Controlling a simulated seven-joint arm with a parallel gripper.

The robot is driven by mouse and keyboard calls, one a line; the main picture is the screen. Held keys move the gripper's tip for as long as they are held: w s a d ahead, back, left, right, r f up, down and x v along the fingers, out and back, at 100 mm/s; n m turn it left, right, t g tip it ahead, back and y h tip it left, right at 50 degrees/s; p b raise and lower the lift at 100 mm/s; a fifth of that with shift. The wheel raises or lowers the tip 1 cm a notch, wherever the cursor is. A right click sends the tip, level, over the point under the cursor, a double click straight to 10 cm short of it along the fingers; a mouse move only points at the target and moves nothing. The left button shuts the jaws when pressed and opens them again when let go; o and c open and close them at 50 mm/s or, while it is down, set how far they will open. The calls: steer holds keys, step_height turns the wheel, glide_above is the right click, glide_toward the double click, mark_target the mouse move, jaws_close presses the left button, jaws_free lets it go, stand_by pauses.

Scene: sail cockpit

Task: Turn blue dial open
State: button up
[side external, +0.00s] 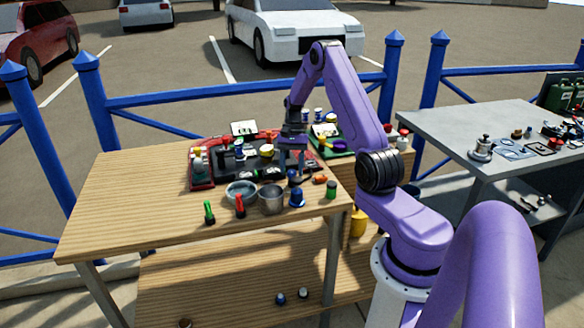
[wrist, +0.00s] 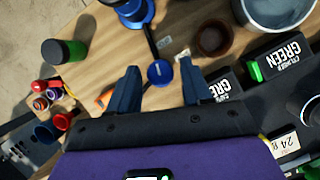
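A small round blue dial (wrist: 159,72) shows in the wrist view, just beyond and between my two fingertips. A dark rod-like piece runs from it toward a larger blue round part (wrist: 135,12) at the top edge. My gripper (wrist: 158,80) is open, with one finger on each side of the dial's line and nothing visibly held. I cannot tell whether the fingers touch the dial. In the side view my gripper (side external: 293,173) points down over the right part of the table, and a blue piece (side external: 293,175) shows at its tips. The dial's setting is not readable.
Black boxes marked GREEN (wrist: 285,60) lie right of the fingers, near a brown cup (wrist: 213,38). A green-and-black cylinder (wrist: 65,50) stands left. A metal pot (side external: 271,199), a glass bowl (side external: 241,192) and a red tray (side external: 201,177) crowd the area. The table's left side (side external: 125,190) is clear.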

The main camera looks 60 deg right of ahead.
stand_by(0.3)
steer(key=v, duration=1.7)
steer(key=shift+d+r, duration=0.15)
steer(key=s+a+r+n+h, duration=0.15)
steer(key=a+n, duration=0.45)
steer(key=a, duration=0.9)
steer(key=s+a+r+n+h, duration=0.15)
steer(key=a+n, duration=0.45)
steer(key=a, duration=1)
steer(key=s+a+f+n+t+h, duration=0.1)
steer(key=s+a+n, duration=0.65)
steer(key=s, duration=0.45)
steer(key=s+f+n, duration=0.1)
steer(key=s+n, duration=0.2)
steer(key=s, duration=0.3)
steer(key=s+f+n+t, duration=0.1)
steer(key=s+f+n, duration=0.1)
steer(key=s, duration=0.5)
steer(key=shift+a+n, duration=0.35)
steer(key=shift+n, duration=0.3)
